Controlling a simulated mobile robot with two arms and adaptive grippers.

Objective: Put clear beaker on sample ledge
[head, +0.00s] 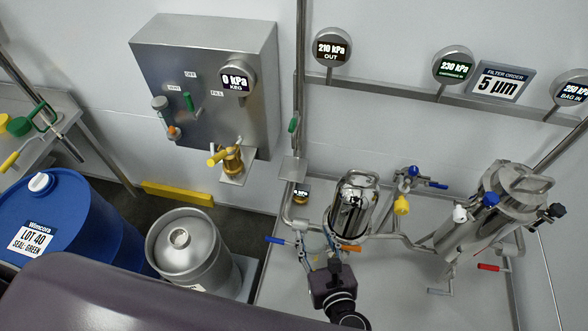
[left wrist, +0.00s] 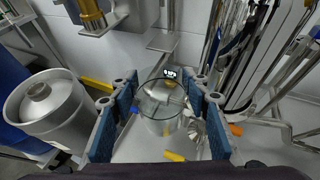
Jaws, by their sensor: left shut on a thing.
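My left gripper (head: 318,245) is at the lower middle of the head view, in front of the pipes. In the left wrist view its two blue-padded fingers (left wrist: 160,115) stand on either side of the clear beaker (left wrist: 163,112) and are shut on it. The beaker looks upright and empty, with its round rim facing the camera. In the head view the beaker (head: 314,242) is faint between the fingers. A small metal plate on the vertical pipe, apparently the sample ledge (head: 292,169), is behind and above the beaker; it also shows in the left wrist view (left wrist: 165,41). My right gripper is not in view.
A shiny filter housing (head: 352,212) stands close right of the gripper, with valve handles around it. A steel keg (head: 182,248) and blue drum (head: 62,215) are at left. A brass coupler (head: 233,160) sits below the wall cabinet (head: 185,100). The ledge top looks clear.

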